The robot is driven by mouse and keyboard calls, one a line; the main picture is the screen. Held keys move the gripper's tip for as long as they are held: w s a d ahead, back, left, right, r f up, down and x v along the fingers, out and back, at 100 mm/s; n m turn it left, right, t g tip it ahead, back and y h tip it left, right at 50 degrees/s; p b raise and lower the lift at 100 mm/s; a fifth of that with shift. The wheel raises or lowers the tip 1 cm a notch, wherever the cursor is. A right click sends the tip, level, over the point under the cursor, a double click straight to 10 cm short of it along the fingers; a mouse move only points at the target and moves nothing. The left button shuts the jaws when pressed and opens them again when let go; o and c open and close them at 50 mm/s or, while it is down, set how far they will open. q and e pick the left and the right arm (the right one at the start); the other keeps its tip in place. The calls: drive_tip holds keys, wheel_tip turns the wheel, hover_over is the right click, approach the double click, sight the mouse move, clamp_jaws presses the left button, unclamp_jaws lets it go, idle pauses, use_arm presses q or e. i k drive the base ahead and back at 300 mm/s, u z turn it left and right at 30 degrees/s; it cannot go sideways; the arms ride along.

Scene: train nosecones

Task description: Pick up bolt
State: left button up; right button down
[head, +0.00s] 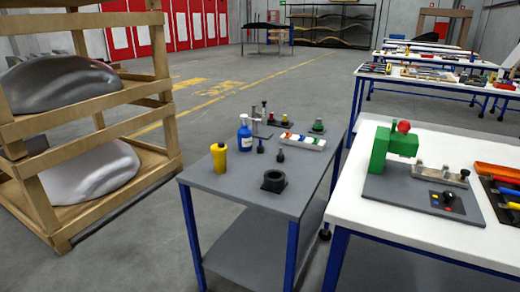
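Two small dark upright pieces, which may be bolts, stand on the grey cart top (232,187). One small dark piece (260,147) is beside the blue bottle, and the other dark piece (281,156) is in front of a light block with coloured parts. They are too small to identify surely. Neither of my grippers shows in the head view.
The cart also holds a yellow container (218,158), a blue bottle (244,134), the light block (303,142) and a small stand (265,120). A white table (360,215) with a green machine (391,148) stands right. A wooden rack (150,88) stands left, with open floor behind.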

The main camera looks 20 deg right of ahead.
sight(260, 148)
drive_tip(key=u, duration=0.25)
drive_tip(key=i, duration=1.6)
drive_tip(key=z, duration=0.6)
